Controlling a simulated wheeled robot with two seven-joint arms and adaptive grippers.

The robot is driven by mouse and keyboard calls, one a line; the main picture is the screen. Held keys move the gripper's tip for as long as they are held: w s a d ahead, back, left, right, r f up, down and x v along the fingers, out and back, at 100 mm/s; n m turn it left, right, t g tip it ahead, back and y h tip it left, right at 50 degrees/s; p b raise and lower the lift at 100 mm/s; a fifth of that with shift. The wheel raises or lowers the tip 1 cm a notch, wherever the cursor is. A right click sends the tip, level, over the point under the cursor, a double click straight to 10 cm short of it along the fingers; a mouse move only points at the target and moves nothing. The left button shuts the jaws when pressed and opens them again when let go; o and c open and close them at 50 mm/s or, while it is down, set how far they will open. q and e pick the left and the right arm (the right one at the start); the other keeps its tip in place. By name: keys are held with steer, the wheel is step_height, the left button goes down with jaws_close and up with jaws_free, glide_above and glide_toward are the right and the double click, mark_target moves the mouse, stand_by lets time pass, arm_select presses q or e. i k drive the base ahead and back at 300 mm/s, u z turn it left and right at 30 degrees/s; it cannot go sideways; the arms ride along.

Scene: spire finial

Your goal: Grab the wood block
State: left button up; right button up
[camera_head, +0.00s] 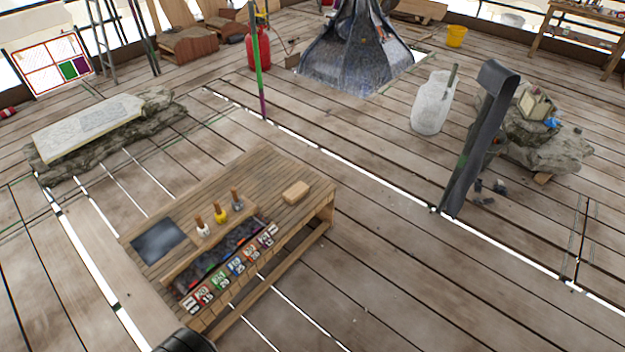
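The wood block (296,192) is a small light-brown rectangular piece. It lies flat on the top of the wooden workbench (275,171), near the bench's right end. Nothing touches or covers it. Neither of my grippers shows in the head view. A dark rounded part, cut off by the bottom edge in front of the bench, shows no fingers.
The bench also holds a dark panel (159,242), several small bottles (221,214) and a row of coloured numbered cards (220,280). A green and purple pole (258,70) stands behind. Plank floor right of the bench (400,270) is clear.

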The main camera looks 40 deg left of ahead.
mark_target(294, 194)
steer(key=i, duration=2.4)
steer(key=u, duration=2.75)
